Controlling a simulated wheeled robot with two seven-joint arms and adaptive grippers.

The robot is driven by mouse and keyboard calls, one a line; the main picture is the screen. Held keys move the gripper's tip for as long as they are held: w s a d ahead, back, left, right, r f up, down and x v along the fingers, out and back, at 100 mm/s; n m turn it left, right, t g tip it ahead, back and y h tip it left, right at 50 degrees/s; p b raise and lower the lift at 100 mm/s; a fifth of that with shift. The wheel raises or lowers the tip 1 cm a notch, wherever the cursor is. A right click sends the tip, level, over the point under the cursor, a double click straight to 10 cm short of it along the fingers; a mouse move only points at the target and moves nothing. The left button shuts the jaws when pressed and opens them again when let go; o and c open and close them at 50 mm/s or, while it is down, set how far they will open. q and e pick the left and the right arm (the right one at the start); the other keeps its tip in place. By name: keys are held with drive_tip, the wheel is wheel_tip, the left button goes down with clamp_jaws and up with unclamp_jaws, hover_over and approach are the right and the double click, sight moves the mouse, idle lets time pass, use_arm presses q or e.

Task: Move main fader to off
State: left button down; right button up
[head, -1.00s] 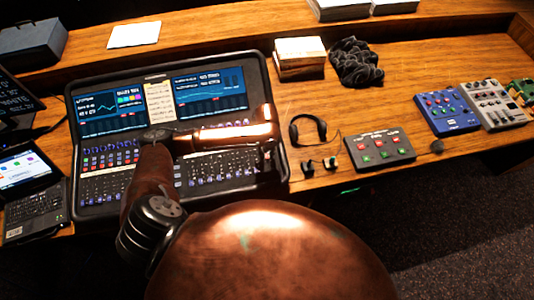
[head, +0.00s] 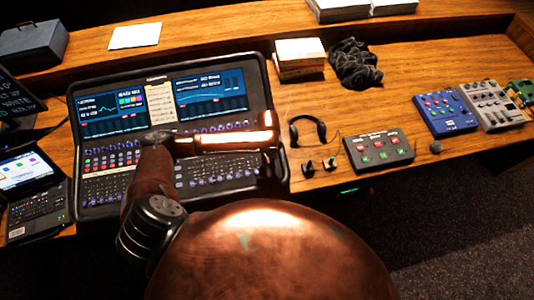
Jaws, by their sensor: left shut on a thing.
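The mixing desk (head: 120,190) is a black console with two screens and rows of knobs and faders, at the left of the table. My left arm reaches over it from the bottom, and its forearm lies across the controls to the right. My left gripper (head: 270,155) is low over the right end of the desk. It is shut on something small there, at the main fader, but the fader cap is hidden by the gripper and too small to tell. The fader's exact position cannot be seen. My right gripper is not in view.
A laptop (head: 38,195) stands close to the left of the desk. Headphones (head: 307,131), a grey button box (head: 379,150) and a blue pedal unit (head: 446,113) lie to the right. Books (head: 300,57) and a black cloth (head: 354,63) lie behind.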

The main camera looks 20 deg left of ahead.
sight(270, 171)
use_arm(q)
drive_tip(key=shift+s+d+p, duration=0.8)
drive_tip(key=shift+s+d, duration=0.1)
drive_tip(key=shift+s, duration=0.25)
drive_tip(key=shift+s+d, duration=0.25)
drive_tip(key=shift+s, duration=0.05)
drive_tip(key=shift+s+d+f, duration=0.1)
drive_tip(key=shift+s+f, duration=0.05)
drive_tip(key=shift+f, duration=0.1)
drive_tip(key=c, duration=2)
unclamp_jaws()
drive_tip(key=shift+r, duration=0.1)
